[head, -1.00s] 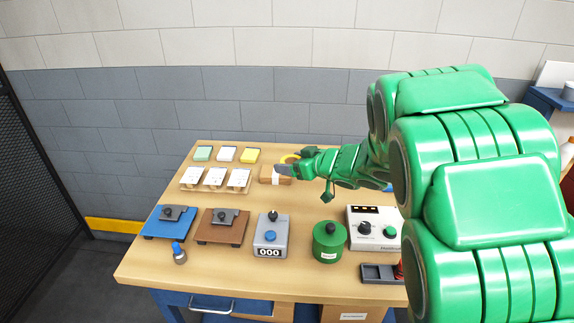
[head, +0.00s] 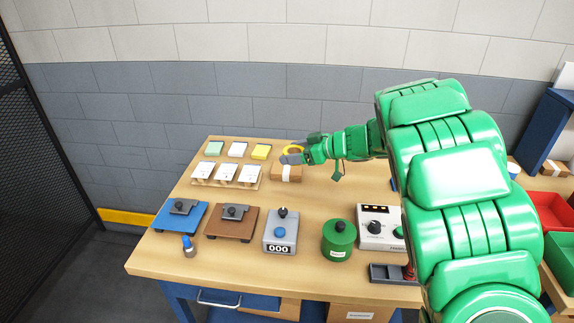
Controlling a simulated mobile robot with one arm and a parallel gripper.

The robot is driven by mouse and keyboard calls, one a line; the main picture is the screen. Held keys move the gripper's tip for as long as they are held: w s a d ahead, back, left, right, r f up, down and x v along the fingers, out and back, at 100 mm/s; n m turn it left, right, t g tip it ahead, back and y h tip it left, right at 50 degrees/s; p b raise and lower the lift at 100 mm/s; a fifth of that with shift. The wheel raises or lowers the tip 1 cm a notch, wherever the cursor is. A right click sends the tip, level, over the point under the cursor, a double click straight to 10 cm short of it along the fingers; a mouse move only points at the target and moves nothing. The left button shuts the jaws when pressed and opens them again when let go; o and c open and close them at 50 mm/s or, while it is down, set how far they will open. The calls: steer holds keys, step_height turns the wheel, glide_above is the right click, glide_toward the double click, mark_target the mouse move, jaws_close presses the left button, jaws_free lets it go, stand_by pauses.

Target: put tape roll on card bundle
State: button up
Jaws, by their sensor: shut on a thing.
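The tape roll (head: 291,149) is a yellow ring at the far middle of the table. My gripper (head: 299,151) is shut on it, with the near finger hiding part of the ring. The card bundle (head: 286,174) is a brown block with a white band, lying on the table just below the gripper in the picture. The roll shows just above the bundle's far side. I cannot tell whether the two touch or how high the roll is.
Green, white and yellow pads (head: 238,149) and a wooden rack of white cards (head: 227,175) stand to the left. A grey counter (head: 281,232), a green canister (head: 338,239) and a white control box (head: 379,226) stand nearer. Table between is clear.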

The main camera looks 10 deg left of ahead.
steer(key=w+a+f, duration=0.2)
steer(key=w+f, duration=0.1)
steer(key=w, duration=0.5)
glide_above(287, 168)
steer(key=shift+s+f, duration=0.2)
steer(key=shift+f, duration=2.65)
steer(key=shift+w+f, duration=0.1)
steer(key=shift+f, duration=0.1)
steer(key=shift+w+f, duration=0.1)
steer(key=shift+f, duration=1.55)
steer(key=shift+f, duration=0.1)
steer(key=o, duration=1.1)
